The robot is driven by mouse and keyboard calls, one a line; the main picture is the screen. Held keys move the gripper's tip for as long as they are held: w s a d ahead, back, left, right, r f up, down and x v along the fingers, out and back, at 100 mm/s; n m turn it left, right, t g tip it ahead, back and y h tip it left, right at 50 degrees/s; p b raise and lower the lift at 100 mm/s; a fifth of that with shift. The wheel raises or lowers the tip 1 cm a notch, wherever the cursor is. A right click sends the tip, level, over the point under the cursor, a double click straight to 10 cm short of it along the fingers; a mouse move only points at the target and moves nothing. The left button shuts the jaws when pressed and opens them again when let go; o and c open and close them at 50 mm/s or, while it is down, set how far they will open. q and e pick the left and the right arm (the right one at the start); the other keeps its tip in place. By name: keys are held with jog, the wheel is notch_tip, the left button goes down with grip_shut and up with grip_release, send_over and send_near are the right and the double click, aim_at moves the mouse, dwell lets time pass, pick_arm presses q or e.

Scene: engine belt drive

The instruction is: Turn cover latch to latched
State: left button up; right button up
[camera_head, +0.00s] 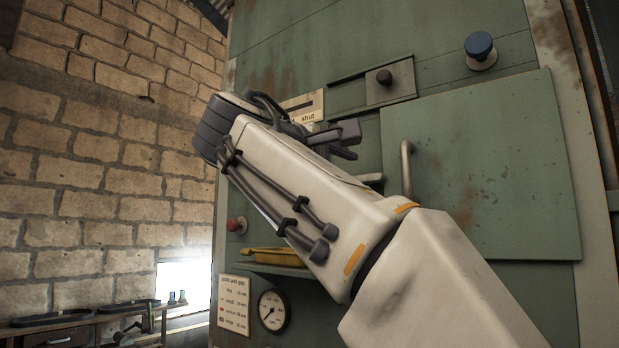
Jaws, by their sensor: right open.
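A green hinged-looking cover (500,160) with a vertical bar handle (406,168) is on the right of the green cabinet. A short grey metal piece (373,179) shows beside the handle, partly behind my arm; I cannot tell whether it is the cover latch or how it is turned. My right gripper (346,142) is in front of the cabinet, left of the cover, its dark fingers pointing right. It is open, with nothing seen between the fingers. Its arm hides part of the panel. My left gripper is not in view.
Above the cover are a plate with a dark knob (385,78) and a blue knob (479,46). A label reading "shut" (304,107) is partly hidden by my wrist. A red knob (237,225), yellow tool (275,257) on a ledge and gauge (272,309) are lower left.

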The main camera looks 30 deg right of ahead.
jog(key=shift+v, duration=1.35)
dwell(1.0)
